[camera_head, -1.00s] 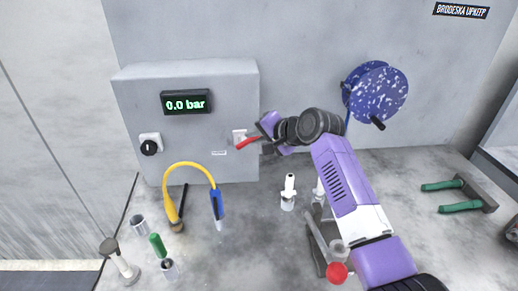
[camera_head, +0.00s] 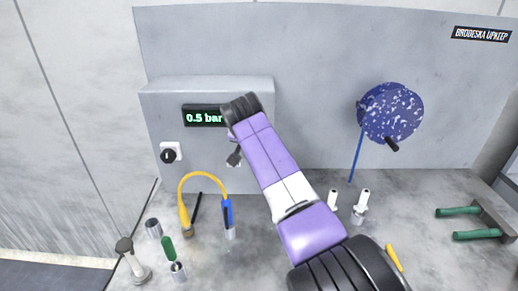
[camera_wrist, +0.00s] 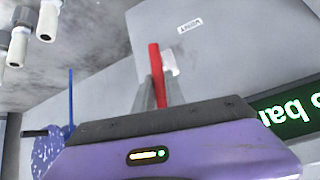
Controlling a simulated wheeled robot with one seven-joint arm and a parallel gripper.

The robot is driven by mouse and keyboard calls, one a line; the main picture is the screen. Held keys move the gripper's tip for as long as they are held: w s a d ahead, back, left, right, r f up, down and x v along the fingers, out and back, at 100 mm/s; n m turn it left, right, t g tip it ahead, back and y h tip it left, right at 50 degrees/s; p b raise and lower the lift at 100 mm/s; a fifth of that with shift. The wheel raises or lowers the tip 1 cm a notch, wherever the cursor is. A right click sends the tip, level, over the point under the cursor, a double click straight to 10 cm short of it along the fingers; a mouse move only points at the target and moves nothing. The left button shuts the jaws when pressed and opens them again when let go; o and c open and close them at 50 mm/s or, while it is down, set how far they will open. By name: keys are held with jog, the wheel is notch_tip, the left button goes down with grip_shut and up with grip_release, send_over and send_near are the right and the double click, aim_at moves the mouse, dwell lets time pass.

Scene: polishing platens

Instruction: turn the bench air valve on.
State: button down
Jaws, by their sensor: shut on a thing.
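The red lever of the air valve (camera_wrist: 154,60) shows in the wrist view, in front of a white plate (camera_wrist: 170,64) on the grey box (camera_head: 205,90). My gripper (camera_wrist: 153,95) is shut on the red lever, with a grey finger on each side of it. In the head view my arm hides the lever, and only a grey part of my gripper (camera_head: 234,158) shows at the box front. The green display (camera_head: 204,116) on the box reads 0.5 bar.
A black knob (camera_head: 168,156) is on the box at left. A looped yellow hose (camera_head: 200,176) stands on the bench below. A blue speckled reel (camera_head: 392,110) hangs at right. Several metal fittings and a green-handled tool (camera_head: 458,212) stand or lie on the bench.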

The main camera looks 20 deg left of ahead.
jog(key=shift+a+f+n+h+b, duration=0.1)
jog(key=shift+a+n+h+b, duration=0.2)
jog(key=shift+h, duration=0.1)
dwell(0.3)
jog(key=c, duration=1.4)
grip_release()
jog(key=shift+s, duration=0.1)
jog(key=shift+b+v, duration=0.6)
jog(key=shift+v, duration=3.35)
jog(key=shift+a+f, duration=0.1)
jog(key=shift+s, duration=0.1)
